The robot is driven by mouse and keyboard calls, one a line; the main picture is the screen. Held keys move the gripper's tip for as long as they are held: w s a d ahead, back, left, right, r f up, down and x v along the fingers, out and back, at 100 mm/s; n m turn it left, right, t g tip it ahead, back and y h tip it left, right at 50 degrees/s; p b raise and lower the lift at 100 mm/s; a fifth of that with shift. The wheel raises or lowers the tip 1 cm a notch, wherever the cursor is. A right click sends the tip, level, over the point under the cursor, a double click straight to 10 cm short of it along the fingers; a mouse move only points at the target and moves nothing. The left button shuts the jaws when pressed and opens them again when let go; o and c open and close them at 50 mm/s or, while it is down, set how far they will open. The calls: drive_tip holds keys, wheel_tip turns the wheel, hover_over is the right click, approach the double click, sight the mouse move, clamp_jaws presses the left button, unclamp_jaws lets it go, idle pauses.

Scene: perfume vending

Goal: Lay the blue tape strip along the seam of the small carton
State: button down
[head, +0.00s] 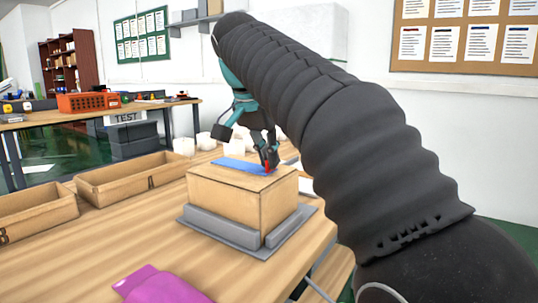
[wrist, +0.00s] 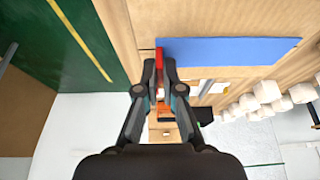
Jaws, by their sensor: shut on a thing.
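The small carton (head: 240,203) stands closed on the table in a grey holder (head: 222,231). The blue tape strip (head: 243,166) extends across the carton's top; it also shows in the wrist view (wrist: 228,50). My gripper (head: 269,158) is at the strip's right end in the head view, low over the carton top. In the wrist view its fingertips (wrist: 159,72) are shut on the red end tab (wrist: 159,58) beside the blue strip. The strip hides most of the seam beneath it. I cannot tell whether its whole length touches the cardboard.
Two open cardboard trays, one marked A (head: 140,181) and one marked B (head: 35,212), sit left of the carton. A magenta item (head: 163,286) lies at the table's front. Several white pieces (wrist: 268,92) stand behind the carton. Bare tabletop lies left of the holder.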

drive_tip(key=shift+s+f, duration=0.1)
drive_tip(key=shift+f, duration=0.2)
idle(0.5)
drive_tip(key=c, duration=1.2)
unclamp_jaws()
drive_tip(key=shift+c, duration=0.2)
drive_tip(key=shift+r, duration=0.1)
wheel_tip(320, 180, up, 3)
drive_tip(key=p, duration=0.3)
drive_tip(key=shift+r, duration=1.4)
